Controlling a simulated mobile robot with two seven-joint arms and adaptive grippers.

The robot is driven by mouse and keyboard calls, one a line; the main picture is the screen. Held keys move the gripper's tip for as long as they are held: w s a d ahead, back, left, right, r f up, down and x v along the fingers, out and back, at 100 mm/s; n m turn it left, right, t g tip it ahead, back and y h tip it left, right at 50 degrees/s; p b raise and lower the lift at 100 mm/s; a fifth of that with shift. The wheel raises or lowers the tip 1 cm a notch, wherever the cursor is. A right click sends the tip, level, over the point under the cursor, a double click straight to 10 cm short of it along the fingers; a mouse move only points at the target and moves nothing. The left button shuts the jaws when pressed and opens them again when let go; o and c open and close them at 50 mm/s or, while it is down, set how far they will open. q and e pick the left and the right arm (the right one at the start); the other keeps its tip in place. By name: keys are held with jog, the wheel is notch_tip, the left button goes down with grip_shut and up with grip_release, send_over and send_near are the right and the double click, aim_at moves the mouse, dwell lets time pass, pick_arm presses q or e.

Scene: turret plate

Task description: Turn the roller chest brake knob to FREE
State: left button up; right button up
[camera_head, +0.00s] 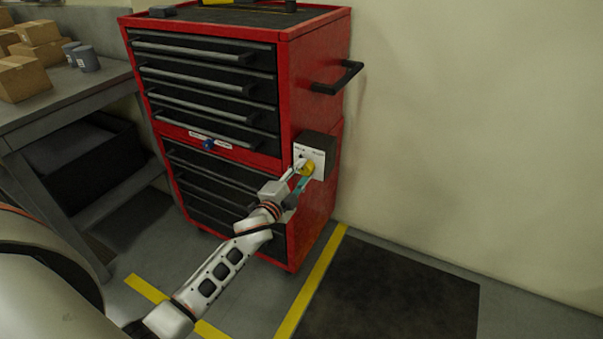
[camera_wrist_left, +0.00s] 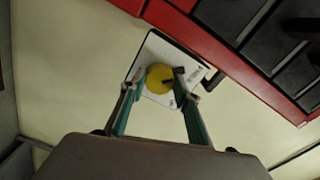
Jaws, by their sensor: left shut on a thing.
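The red roller chest (camera_head: 312,95) with black drawers stands against the wall. A box with a white label plate (camera_head: 317,157) is on its right side, and a yellow knob (camera_head: 308,168) is on that plate. In the left wrist view the knob (camera_wrist_left: 158,80) is round with a dark mark on its right part, and the plate's (camera_wrist_left: 152,48) lettering is too small to read. My left gripper (camera_head: 301,172) is shut on the yellow knob, with a finger on either side in the wrist view (camera_wrist_left: 154,88). My right gripper is not in view.
A blue knob (camera_head: 208,144) is on the chest's front between drawers. A black side handle (camera_head: 338,78) sticks out above the plate. A grey bench (camera_head: 70,100) with cardboard boxes (camera_head: 22,78) stands left. A dark mat (camera_head: 390,295) lies right of a yellow floor line (camera_head: 312,282).

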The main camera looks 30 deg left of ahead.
pick_arm(q)
jog(key=o, duration=1.1)
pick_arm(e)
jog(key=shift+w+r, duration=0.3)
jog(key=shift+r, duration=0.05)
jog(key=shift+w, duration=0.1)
pick_arm(q)
jog(key=shift+s, duration=0.3)
jog(key=s, duration=1.1)
jog(key=shift+s, duration=0.2)
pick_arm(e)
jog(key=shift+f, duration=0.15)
